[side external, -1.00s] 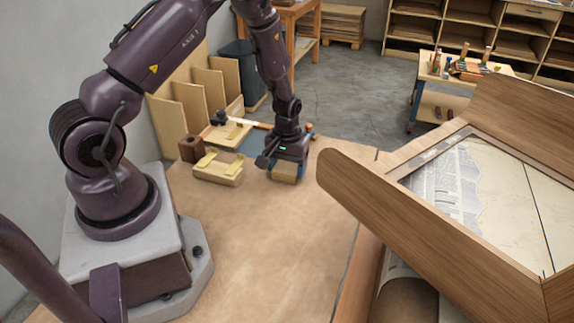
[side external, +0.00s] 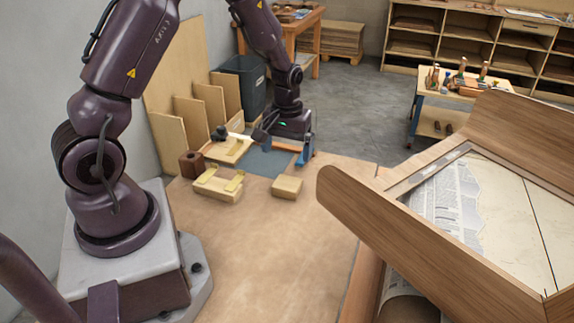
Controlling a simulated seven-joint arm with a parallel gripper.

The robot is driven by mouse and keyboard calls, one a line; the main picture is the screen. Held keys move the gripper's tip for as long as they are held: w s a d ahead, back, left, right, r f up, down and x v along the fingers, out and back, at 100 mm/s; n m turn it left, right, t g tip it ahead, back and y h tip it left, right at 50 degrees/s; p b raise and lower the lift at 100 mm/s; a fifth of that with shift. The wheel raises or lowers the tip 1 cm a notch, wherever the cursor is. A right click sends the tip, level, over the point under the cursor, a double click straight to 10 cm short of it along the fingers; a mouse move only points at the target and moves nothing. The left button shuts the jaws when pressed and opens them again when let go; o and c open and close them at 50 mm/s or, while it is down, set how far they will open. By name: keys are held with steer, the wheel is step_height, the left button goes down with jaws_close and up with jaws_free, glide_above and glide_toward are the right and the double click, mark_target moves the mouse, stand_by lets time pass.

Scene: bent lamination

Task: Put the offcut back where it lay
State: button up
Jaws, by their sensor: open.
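The offcut, taken as the small pale wood block (side external: 286,188), lies flat on the tan bench top (side external: 270,240), right of the notched wooden piece. My gripper (side external: 289,147) is open, above and behind the block and apart from it. Blue parts show under the gripper's dark body; I cannot clearly tell its fingers from things behind.
A notched wooden piece with yellow strips (side external: 218,184) and a brown block (side external: 192,164) stand to the left. A blue-grey mat (side external: 262,163) lies behind. A large curved wooden piece (side external: 430,240) fills the right. The bench front is clear.

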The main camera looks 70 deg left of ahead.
steer(key=s+d+r+m+t, duration=0.1)
steer(key=s+d+r+m, duration=0.2)
steer(key=r, duration=0.4)
steer(key=s+d+r+m+t, duration=0.1)
steer(key=s+d+r+t, duration=0.1)
steer(key=d+r, duration=0.35)
steer(key=s+d+r+m+t, duration=0.1)
steer(key=s+d+r+m, duration=0.15)
steer(key=r, duration=0.55)
steer(key=s+d+r+m+t, duration=0.1)
steer(key=s+d+r+m, duration=0.1)
steer(key=s, duration=0.6)
steer(key=shift+d+r+t, duration=0.3)
steer(key=shift+d+r, duration=0.3)
steer(key=shift+d, duration=0.05)
steer(key=shift+m, duration=0.25)
